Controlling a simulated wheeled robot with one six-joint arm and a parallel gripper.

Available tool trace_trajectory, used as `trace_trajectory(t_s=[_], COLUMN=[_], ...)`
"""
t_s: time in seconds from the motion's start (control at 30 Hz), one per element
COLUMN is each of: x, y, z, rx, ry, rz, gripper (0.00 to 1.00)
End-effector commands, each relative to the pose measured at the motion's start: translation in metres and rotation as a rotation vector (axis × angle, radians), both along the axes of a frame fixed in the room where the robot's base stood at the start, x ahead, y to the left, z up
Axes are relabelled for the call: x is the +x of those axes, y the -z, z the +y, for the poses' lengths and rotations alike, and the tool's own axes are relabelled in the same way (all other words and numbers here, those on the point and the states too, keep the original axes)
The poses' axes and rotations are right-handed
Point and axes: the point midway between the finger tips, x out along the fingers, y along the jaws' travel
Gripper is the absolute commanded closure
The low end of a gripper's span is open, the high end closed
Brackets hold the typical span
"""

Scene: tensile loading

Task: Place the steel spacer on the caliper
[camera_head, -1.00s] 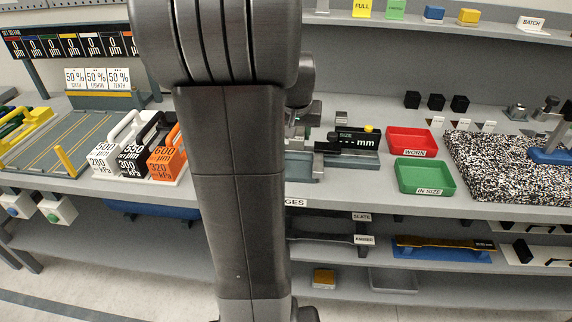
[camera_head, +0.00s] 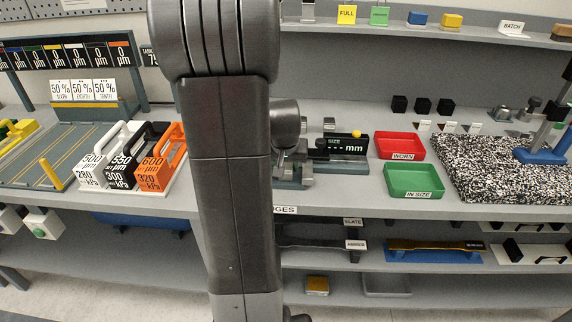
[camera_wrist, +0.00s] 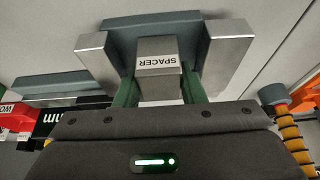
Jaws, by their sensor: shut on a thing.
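The steel spacer (camera_wrist: 157,50) is a grey metal block with a white SPACER label. My gripper (camera_wrist: 160,90) is shut on it between two green fingers in the wrist view. Around it is a dark teal fixture (camera_wrist: 150,20) with a bright steel block on either side. I cannot tell whether the spacer touches the fixture. The caliper's black readout (camera_head: 344,142), marked SIZE and mm, stands on the bench right of my arm in the head view. Its lettering also shows at the left of the wrist view (camera_wrist: 62,128). My arm hides my gripper in the head view.
A red WORN tray (camera_head: 401,146) and a green IN SIZE tray (camera_head: 414,181) stand right of the readout. A speckled slab (camera_head: 490,168) lies farther right. White, black and orange weights (camera_head: 130,158) stand left of my arm. A striped orange post (camera_wrist: 292,135) shows in the wrist view.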

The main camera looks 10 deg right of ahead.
Motion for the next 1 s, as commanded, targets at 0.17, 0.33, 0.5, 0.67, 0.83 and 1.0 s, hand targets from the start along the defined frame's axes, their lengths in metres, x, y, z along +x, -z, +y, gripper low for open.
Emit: trace_trajectory(t_s=[0.17,0.33,0.5,0.67,0.83,1.0], x=[0.0,0.0,0.0,-0.005,-0.016,-0.029], y=[0.002,0.001,-0.002,-0.017,-0.046,-0.076], z=[0.0,0.0,0.0,0.002,0.005,0.009], rx=[0.0,0.0,0.0,0.0,-0.001,-0.001], ry=[0.0,0.0,0.0,0.0,0.0,-0.001], rz=[0.0,0.0,0.0,-0.004,-0.006,-0.006], gripper=[0.42,0.42,0.42,0.42,0.42,0.42])
